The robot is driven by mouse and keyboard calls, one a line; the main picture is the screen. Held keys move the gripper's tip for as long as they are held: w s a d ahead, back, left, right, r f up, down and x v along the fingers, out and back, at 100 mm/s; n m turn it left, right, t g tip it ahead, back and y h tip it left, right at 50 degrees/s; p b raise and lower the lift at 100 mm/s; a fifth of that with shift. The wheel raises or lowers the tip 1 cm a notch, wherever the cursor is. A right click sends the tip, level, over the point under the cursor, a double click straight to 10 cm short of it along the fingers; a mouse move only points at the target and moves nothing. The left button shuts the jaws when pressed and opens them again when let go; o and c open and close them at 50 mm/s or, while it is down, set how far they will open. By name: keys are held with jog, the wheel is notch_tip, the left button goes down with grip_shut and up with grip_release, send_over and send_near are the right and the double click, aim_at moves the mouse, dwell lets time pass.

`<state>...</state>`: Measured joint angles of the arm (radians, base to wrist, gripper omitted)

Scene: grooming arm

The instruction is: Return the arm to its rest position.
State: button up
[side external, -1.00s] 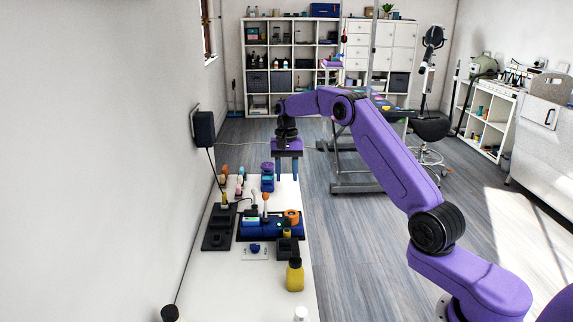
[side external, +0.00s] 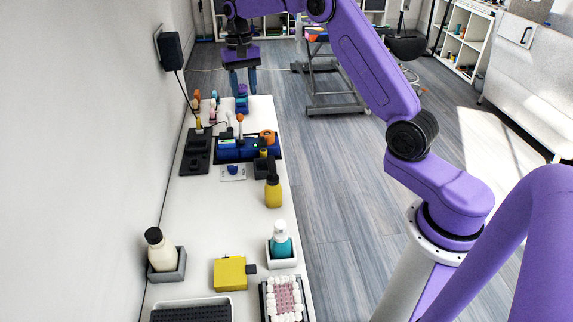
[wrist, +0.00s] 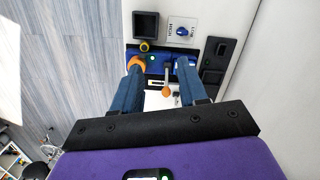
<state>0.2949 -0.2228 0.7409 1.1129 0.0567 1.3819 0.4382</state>
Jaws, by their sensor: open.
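My purple arm (side external: 375,65) reaches from its base at the right to the far end of the white bench. My gripper (side external: 243,90) points down above that far end, with its two blue fingers apart and nothing between them. In the wrist view, my gripper (wrist: 160,72) shows its fingers spread, with the blue tool tray (wrist: 155,63) and an orange-tipped tool (wrist: 167,90) showing beyond the gap. Whether the fingertips touch anything below cannot be told; they look clear.
The bench (side external: 205,225) runs along the left wall. It holds a yellow bottle (side external: 273,190), a teal bottle (side external: 281,243), a cream bottle (side external: 160,250), a yellow box (side external: 230,273) and a black charging stand (side external: 196,150). Open floor (side external: 335,190) lies right of it.

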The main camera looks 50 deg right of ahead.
jog(key=s+a+r+n, duration=0.2)
jog(key=s+a+n, duration=0.3)
jog(key=s+a, duration=0.4)
jog(key=s+a+r+n, duration=0.2)
jog(key=s+a+n, duration=0.2)
jog(key=s+a, duration=0.5)
jog(key=s+d+f+n, duration=0.1)
jog(key=s+d+n, duration=0.1)
jog(key=s, duration=0.6)
jog(key=s+d+f+n, duration=0.1)
jog(key=s+n, duration=0.3)
jog(key=s, duration=0.4)
jog(key=s+d+f+n+t, duration=0.1)
jog(key=s+d+f+n, duration=0.1)
jog(key=s, duration=0.6)
jog(key=shift+s+d+n, duration=0.4)
jog(key=shift+d+n, duration=0.4)
